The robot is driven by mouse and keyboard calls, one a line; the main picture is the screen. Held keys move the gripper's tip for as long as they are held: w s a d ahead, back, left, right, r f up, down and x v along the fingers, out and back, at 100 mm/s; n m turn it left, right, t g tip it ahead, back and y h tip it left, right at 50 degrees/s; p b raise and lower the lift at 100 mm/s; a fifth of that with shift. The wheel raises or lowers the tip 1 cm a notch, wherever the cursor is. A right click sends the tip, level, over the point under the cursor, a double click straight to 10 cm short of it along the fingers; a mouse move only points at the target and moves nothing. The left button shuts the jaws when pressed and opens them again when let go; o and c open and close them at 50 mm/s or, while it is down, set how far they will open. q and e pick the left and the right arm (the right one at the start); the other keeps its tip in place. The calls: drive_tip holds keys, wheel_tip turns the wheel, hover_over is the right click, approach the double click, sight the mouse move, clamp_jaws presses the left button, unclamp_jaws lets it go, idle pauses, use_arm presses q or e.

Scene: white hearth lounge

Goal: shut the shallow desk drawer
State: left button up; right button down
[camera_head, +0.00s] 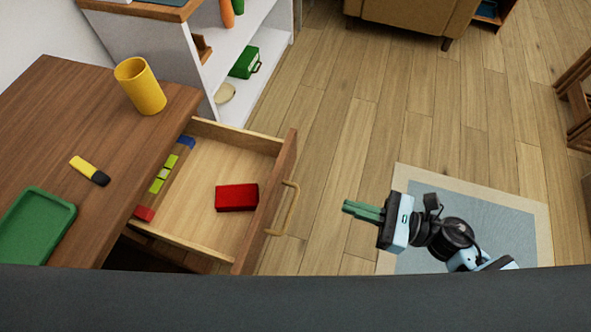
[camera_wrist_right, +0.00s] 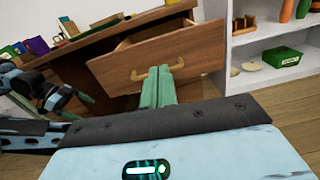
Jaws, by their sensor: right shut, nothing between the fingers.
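The shallow desk drawer (camera_head: 220,250) is pulled well out from the brown wooden desk (camera_head: 60,110). Its front (camera_wrist_right: 155,55) faces my right wrist camera and carries a tan bow handle (camera_head: 284,222). Inside the drawer lie a red box (camera_head: 236,197) and a row of small coloured blocks (camera_head: 160,185) along the desk side. My right gripper (camera_head: 350,208) has its green fingers shut and empty, to the right of the handle with a gap between. In the wrist view its fingers overlap part of the handle. My left arm shows at the left of the wrist view; its gripper (camera_wrist_right: 84,97) is small and unclear.
On the desk are a yellow cup (camera_head: 140,86), a yellow-black marker (camera_head: 90,171) and a green tray (camera_head: 35,225). A white shelf (camera_head: 225,50) with several items stands beyond the drawer. Wood floor and a blue-grey rug (camera_head: 500,205) lie to the right.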

drive_tip(key=n, duration=0.1)
drive_tip(key=p, duration=0.2)
approach(276, 185)
drive_tip(key=shift+g, duration=0.3)
drive_tip(key=x, duration=0.5)
drive_tip(key=shift+w+a+r, duration=0.1)
drive_tip(key=shift+a+r, duration=0.1)
drive_tip(key=shift+r, duration=0.2)
drive_tip(key=shift+w+a+f, duration=0.1)
drive_tip(key=shift+w+a, duration=0.15)
drive_tip(key=shift+a, duration=0.45)
drive_tip(key=shift+a, duration=0.15)
